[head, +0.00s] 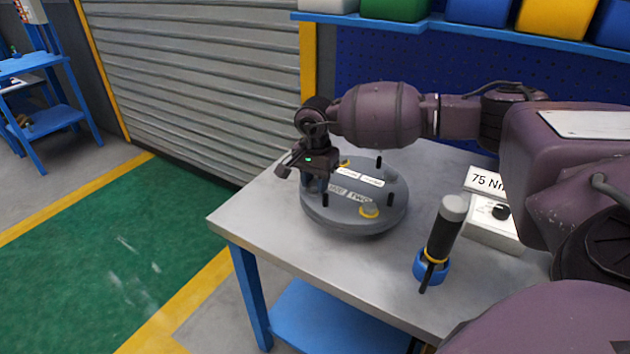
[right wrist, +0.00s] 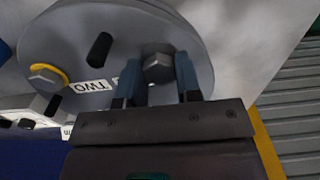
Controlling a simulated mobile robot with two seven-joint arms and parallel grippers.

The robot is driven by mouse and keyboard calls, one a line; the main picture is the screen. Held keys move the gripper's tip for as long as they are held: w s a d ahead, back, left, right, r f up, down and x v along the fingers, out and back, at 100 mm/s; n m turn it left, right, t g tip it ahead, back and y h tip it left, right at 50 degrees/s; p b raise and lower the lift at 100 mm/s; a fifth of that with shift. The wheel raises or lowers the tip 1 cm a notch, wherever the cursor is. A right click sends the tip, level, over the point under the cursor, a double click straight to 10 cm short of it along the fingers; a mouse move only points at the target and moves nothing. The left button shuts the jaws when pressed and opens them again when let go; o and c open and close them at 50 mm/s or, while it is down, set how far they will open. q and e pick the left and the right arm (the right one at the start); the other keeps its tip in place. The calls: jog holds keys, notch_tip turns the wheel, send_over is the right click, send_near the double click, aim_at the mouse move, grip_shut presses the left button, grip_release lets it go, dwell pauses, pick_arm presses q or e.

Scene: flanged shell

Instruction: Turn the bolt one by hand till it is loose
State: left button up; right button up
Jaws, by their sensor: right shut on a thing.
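The grey round flanged shell (head: 345,222) lies on the workbench with label plates, hex bolts and short black pegs on its top. My right gripper (head: 316,184) comes down over the shell's left side. In the right wrist view its two blue-grey fingers (right wrist: 158,78) are shut on a grey hex bolt head (right wrist: 157,62), one finger on each side. I take this as bolt one; the label beside it is mostly hidden by a finger. The bolt by the label "TWO" (right wrist: 90,87) sits on a yellow ring (right wrist: 47,77). My left gripper is not in view.
A black-handled tool (head: 445,228) stands in a blue holder (head: 432,270) at the right of the shell. The workbench (head: 290,255) is bare in front of the shell.

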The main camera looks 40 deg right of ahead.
aim_at(315, 184)
jog(key=o, duration=0.6)
jog(key=shift+s+f, duration=0.15)
jog(key=shift+f, duration=0.15)
jog(key=o, duration=0.3)
jog(key=shift+r, duration=0.1)
jog(key=shift+r, duration=0.2)
jog(key=shift+r, duration=0.3)
notch_tip(315, 184, up, 8)
jog(key=shift+r+p, duration=0.1)
jog(key=shift+p, duration=0.3)
jog(key=shift+r, duration=0.9)
